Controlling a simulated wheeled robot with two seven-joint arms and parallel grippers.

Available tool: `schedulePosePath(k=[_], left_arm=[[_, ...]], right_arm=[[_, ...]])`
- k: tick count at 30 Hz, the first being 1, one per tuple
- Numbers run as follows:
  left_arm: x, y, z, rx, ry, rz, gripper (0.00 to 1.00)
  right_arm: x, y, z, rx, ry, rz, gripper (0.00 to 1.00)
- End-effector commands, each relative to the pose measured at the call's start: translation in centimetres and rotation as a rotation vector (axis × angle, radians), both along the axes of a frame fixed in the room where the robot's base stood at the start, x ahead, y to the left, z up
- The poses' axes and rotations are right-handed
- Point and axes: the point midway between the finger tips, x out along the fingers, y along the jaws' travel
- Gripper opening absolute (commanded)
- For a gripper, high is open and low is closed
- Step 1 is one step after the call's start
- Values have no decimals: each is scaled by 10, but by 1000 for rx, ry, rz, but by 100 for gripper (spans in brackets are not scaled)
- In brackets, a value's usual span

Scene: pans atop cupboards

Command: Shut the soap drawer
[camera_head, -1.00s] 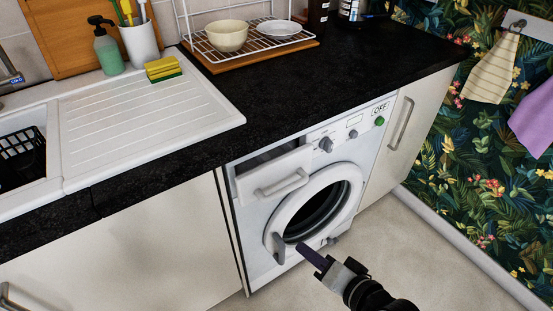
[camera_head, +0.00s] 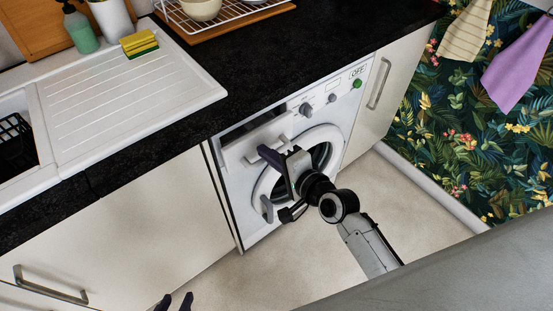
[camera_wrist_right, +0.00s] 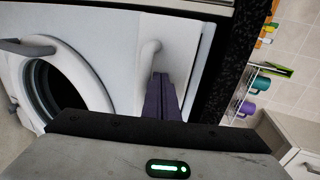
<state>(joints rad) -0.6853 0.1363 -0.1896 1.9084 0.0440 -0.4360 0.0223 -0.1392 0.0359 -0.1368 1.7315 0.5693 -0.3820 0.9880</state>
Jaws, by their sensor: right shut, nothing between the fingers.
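The soap drawer (camera_head: 236,154) is at the upper left of the white washing machine (camera_head: 232,205). It stands pulled out, with its dark inside showing above its white front. In the right wrist view the drawer front (camera_wrist_right: 190,48) and its curved handle (camera_wrist_right: 149,60) are close ahead. My right gripper (camera_head: 269,157) is shut and empty, with its purple fingers at the drawer front near the handle; I cannot tell whether they touch. In the wrist view the shut fingers (camera_wrist_right: 161,98) overlap the handle's end.
The round machine door (camera_head: 262,185) is below the drawer, partly hidden by my right arm. The black worktop (camera_head: 290,75) overhangs above. A cupboard with a metal handle (camera_head: 378,83) is to the right. The floor (camera_head: 400,215) in front is clear.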

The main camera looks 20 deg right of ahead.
Motion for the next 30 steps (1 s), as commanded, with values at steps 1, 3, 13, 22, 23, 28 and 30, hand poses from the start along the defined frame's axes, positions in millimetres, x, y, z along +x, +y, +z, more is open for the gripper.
schedulePosePath(k=[1, 3, 13, 22, 23, 28, 30], left_arm=[[0, 0, 0, 0, 0, 0, 33], [0, 0, 0, 0, 0, 0, 33], [0, -1, 0, -1, 0, -1, 33], [0, -1, 0, -1, -1, -1, 33], [0, -1, 0, -1, -1, -1, 33], [0, -1, 1, -2, -1, -1, 33], [0, -1, 5, -2, -1, -1, 33]], right_arm=[[3, 1, -1, 0, 0, 0, 0], [4, 2, -1, -1, -1, 0, 0], [7, 3, -1, 0, -1, 0, 0], [39, 14, -2, 0, 0, -1, 0], [39, 14, -2, 0, 0, -1, 0], [38, 14, -1, 0, 0, -1, 0], [35, 13, 1, -2, 0, 1, 0]])
